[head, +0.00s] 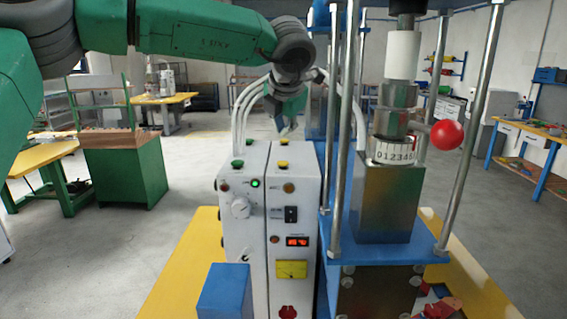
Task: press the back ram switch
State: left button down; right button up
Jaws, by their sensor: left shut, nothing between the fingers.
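A white control box (246,285) stands in the middle, in two upright halves. On its top are a green button (238,164) and a yellow button (283,164). Its front carries a black rocker switch (291,214), a lit green lamp (255,183), a knob (240,208) and a red display (297,241). I cannot read which control is labelled as the back ram switch. My left gripper (288,128) is shut and empty, pointing down above the rear of the box top, apart from the buttons in the picture. My right gripper is not in view.
The press (390,205) with steel posts, a red ball handle (447,135) and a blue plate stands close on the right. White hoses (240,115) rise behind the box. A blue block (225,290) sits in front. Yellow surface (185,265) lies left; open floor surrounds it.

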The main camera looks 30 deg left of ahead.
aim_at(291, 213)
jog(key=k, duration=1)
